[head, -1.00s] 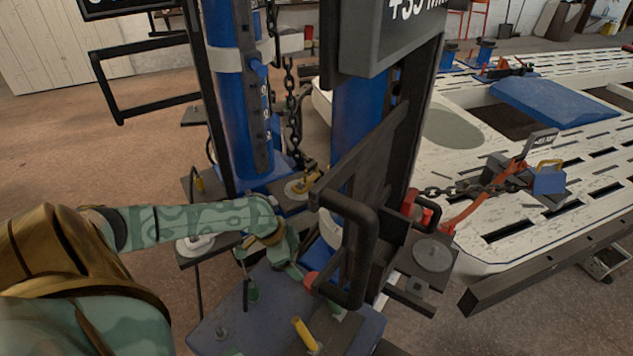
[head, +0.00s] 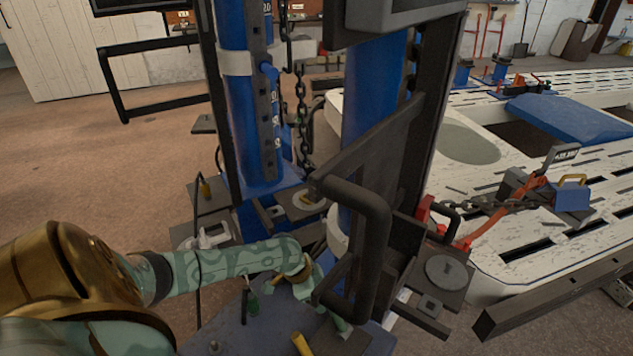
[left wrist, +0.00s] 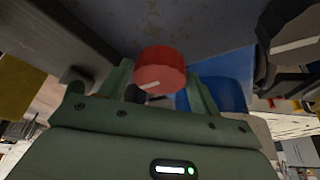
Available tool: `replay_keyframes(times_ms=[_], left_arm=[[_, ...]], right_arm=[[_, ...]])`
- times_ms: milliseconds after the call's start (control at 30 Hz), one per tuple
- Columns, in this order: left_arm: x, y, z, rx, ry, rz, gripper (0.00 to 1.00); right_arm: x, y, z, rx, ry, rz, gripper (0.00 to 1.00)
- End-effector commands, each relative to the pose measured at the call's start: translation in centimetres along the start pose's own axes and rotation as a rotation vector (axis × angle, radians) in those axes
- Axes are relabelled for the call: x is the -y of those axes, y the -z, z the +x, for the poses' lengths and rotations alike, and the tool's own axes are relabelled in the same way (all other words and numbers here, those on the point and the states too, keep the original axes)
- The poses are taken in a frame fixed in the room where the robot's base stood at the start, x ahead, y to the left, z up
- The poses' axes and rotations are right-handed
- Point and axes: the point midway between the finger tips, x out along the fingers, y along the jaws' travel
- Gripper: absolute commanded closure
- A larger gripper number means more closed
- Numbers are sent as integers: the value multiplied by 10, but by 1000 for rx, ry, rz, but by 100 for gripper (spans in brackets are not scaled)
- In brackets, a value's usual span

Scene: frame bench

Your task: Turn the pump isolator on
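A red round knob (left wrist: 160,70) with a pale line on its face, apparently the pump isolator, shows in the left wrist view. It lies between the two green fingers of my left gripper (left wrist: 160,84), one finger on each side. The fingers are apart, and I cannot make out contact with the knob. In the head view my left gripper (head: 328,300) points down and right over the blue bench top, partly behind a black loop handle. The red knob is hidden there. My right gripper is not in view.
The black loop handle (head: 372,250) stands close to my left gripper. A yellow lever (head: 301,344) rises from the blue bench top (head: 240,325). A dark knob with a pale line (left wrist: 292,45) sits right in the wrist view. Blue posts (head: 368,100) and a chain (head: 303,110) stand behind.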

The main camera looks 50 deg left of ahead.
Motion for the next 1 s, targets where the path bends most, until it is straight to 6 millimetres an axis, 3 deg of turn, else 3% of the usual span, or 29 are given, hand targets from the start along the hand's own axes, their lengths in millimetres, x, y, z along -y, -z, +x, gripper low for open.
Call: replay_keyframes(times_ms=[33, 100, 567, 1000], left_arm=[[0, 0, 0, 0, 0, 0, 52], [0, 0, 0, 0, 0, 0, 69], [2, -1, 1, 2, -30, 77, 69], [4, -1, 4, 2, -172, 415, 69]], right_arm=[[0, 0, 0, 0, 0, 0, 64], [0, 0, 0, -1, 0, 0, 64], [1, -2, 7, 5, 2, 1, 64], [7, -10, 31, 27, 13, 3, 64]])
